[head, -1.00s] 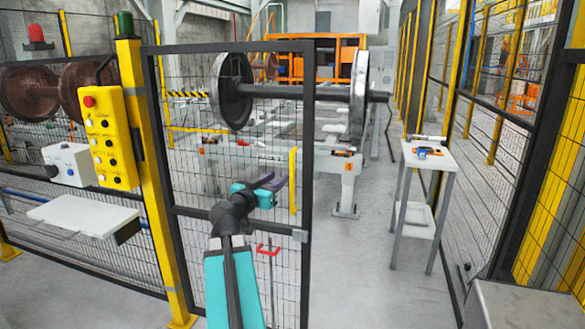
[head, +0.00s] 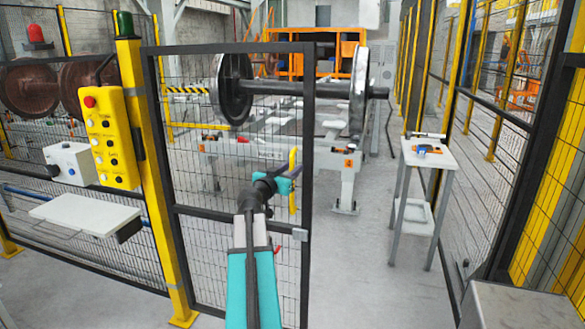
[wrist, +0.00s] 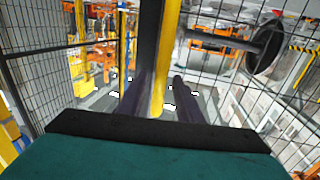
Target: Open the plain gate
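The gate (head: 310,130) is a black-framed wire mesh panel beside the yellow post. Its right edge stands free, with open floor to its right. A yellow upright bar handle (head: 293,195) is near that edge; it also shows in the wrist view (wrist: 169,55). My gripper (head: 286,178) is at the handle's height, its fingertips largely hidden in the head view. In the wrist view my gripper (wrist: 160,85) has its two dark fingers apart, with the yellow bar showing between them. I cannot tell whether they touch it.
A yellow button box (head: 111,138) hangs on the yellow post (head: 150,170), with a white shelf (head: 85,213) at left. Behind the mesh a wheelset (head: 300,89) rests on a grey stand. A small white table (head: 428,155) stands right of the gate. Floor between them is clear.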

